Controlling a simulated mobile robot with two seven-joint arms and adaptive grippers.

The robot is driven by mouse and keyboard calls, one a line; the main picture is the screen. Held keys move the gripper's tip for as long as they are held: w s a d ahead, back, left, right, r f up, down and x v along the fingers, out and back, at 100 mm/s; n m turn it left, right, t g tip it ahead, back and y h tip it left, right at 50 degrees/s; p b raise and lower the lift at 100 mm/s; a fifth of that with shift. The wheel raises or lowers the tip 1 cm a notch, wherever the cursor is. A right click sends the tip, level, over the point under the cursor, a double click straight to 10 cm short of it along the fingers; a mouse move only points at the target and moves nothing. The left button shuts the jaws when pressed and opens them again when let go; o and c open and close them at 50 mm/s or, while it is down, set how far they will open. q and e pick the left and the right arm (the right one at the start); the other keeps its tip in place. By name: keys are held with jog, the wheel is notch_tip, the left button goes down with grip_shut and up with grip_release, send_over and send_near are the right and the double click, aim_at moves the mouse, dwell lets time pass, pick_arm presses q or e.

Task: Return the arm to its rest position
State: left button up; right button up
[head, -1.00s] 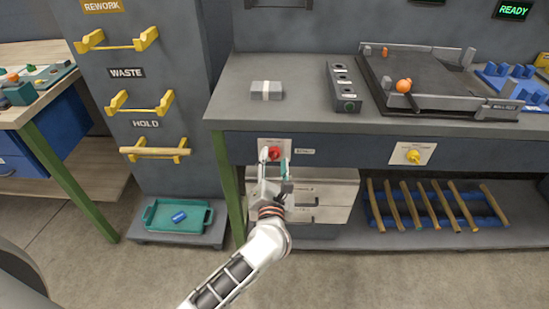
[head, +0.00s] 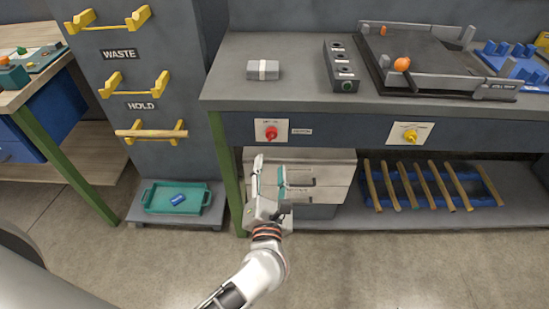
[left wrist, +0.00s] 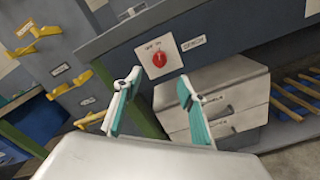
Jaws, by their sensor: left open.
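My left gripper (head: 269,183) is open and empty. It hangs in front of the bench, below the red knob (head: 271,132) on its white plate and before the grey drawer boxes (head: 325,172). In the left wrist view its two teal-padded fingers (left wrist: 157,100) stand apart with nothing between them. The red knob also shows in that view (left wrist: 159,59), beyond the fingertips and clear of them. My right gripper is in neither view.
The bench top (head: 290,50) carries a grey block (head: 263,70), a dark socket block (head: 341,68) and a black tray fixture. A yellow knob (head: 410,135) is on the bench front. Wooden rods lie on the lower shelf. A teal tray (head: 205,196) sits at left. Floor in front is clear.

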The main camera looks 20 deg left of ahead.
pick_arm(q)
jog(key=s+d+m+t+h+p, duration=0.15)
jog(key=s+m+h, duration=0.3)
jog(key=m, duration=0.65)
jog(key=s+d+m+g+h+p, duration=0.1)
jog(key=s+d+m+h+p, duration=0.25)
jog(key=m, duration=0.75)
jog(key=s+a+f+m+g+p, duration=0.1)
jog(key=s+a+f+m+g, duration=0.2)
jog(key=s+f+m, duration=0.4)
jog(key=s+a+f+m+g+p, duration=0.1)
jog(key=s+a+f+m+g, duration=0.3)
jog(key=s+a+f+m, duration=0.2)
notch_tip(320, 180, down, 2)
jog(key=shift+s+f+m, duration=0.1)
jog(key=shift+s+m, duration=0.35)
jog(key=shift+m, duration=0.25)
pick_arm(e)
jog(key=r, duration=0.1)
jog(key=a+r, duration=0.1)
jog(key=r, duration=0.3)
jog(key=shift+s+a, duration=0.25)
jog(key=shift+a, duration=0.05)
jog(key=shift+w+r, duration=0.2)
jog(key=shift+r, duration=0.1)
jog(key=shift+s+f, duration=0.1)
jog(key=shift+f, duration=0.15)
